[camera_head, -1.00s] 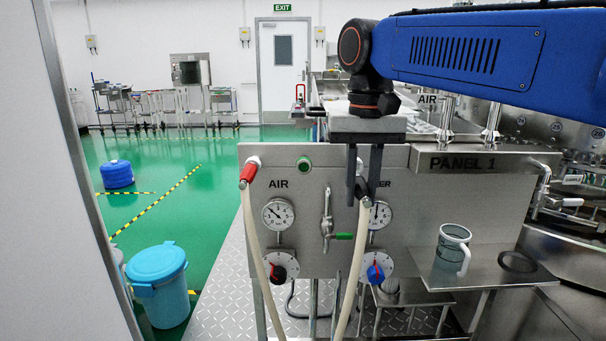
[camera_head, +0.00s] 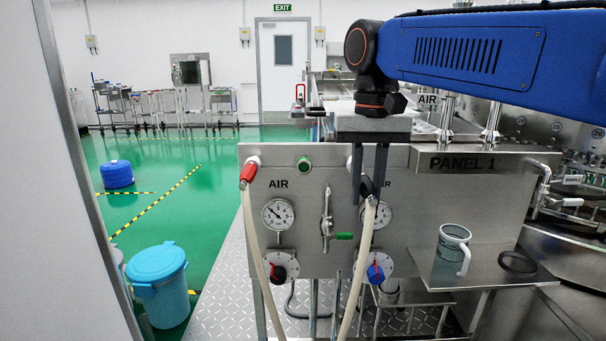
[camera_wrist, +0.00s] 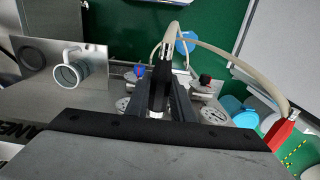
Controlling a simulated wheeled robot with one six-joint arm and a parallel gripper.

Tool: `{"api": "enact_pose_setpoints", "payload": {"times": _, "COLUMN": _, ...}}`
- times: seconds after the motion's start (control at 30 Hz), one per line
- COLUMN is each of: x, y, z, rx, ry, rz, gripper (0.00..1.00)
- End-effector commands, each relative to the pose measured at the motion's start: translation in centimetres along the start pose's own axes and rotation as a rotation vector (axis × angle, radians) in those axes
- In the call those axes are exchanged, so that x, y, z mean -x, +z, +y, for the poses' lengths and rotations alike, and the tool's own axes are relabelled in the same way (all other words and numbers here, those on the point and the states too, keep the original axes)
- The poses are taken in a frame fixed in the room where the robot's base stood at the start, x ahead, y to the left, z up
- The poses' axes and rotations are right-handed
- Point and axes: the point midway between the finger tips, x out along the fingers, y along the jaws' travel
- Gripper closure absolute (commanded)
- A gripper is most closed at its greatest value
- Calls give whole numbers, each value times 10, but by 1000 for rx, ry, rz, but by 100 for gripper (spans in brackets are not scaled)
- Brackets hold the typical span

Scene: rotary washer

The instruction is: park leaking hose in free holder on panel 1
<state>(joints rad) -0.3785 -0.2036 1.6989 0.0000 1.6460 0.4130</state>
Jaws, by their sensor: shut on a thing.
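In the wrist view the black hose end (camera_wrist: 160,88) sits between the fingers. A pale round fitting (camera_head: 350,162) shows just left of the fingers, partly hidden. A second cream hose (camera_head: 256,240) with a red end (camera_head: 249,171) is at the panel's left fitting. A green round fitting (camera_head: 304,163) lies between them. No leak is visible.
A mug (camera_head: 453,248) and a dark ring (camera_head: 517,262) are on a side shelf at right. A blue bin (camera_head: 160,280) stands on the floor at left.

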Motion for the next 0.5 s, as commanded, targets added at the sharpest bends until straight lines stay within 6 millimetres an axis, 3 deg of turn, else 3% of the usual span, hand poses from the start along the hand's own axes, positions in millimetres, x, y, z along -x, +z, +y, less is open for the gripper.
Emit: {"api": "enact_pose_setpoints", "payload": {"times": 0.5, "x": 0, "y": -17, "z": 0, "rx": 1, "ry": 0, "rz": 0, "gripper": 100}}
